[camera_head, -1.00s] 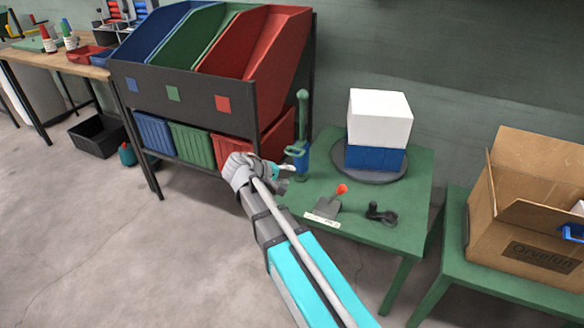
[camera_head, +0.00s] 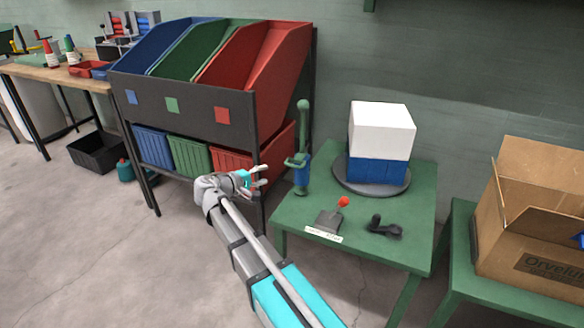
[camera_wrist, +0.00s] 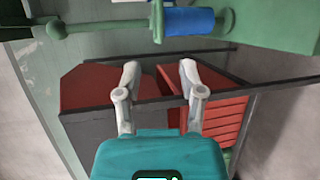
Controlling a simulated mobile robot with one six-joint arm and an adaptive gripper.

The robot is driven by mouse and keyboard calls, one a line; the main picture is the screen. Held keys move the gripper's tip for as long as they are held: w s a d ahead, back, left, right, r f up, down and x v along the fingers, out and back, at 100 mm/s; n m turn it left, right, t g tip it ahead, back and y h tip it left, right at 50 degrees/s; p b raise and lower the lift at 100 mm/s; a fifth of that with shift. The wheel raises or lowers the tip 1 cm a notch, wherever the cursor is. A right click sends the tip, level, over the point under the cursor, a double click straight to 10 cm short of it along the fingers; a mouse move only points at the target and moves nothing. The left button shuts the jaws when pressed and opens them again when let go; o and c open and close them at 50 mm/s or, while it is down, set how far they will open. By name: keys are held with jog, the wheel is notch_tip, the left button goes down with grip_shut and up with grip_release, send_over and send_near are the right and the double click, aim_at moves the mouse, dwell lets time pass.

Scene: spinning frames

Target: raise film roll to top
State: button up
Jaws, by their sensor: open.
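The blue film roll (camera_head: 302,174) sits upright on the lower part of a green post (camera_head: 303,128) with a rounded top. A green bracket (camera_head: 296,161) sits at the roll's upper end. In the wrist view the post lies sideways across the top, with the blue roll (camera_wrist: 188,22), the bracket (camera_wrist: 157,20) and the ball end (camera_wrist: 57,29) showing. My gripper (camera_head: 263,176) is left of the roll, apart from it, at about its height in the picture. In the wrist view my gripper (camera_wrist: 159,67) has its two fingers spread, with nothing between them.
The post stands on a green table (camera_head: 286,217) with a red-knobbed lever (camera_head: 343,202), a black crank (camera_head: 384,227) and a round turntable (camera_head: 352,188) bearing white and blue boxes (camera_head: 381,130). A bin rack (camera_head: 185,105) stands close behind my gripper. A cardboard box (camera_head: 535,220) is at right.

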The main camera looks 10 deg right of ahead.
aim_at(294, 166)
jog(key=shift+b+x, duration=1.35)
jog(key=shift+x, duration=5.4)
jog(key=shift+c, duration=0.3)
grip_shut()
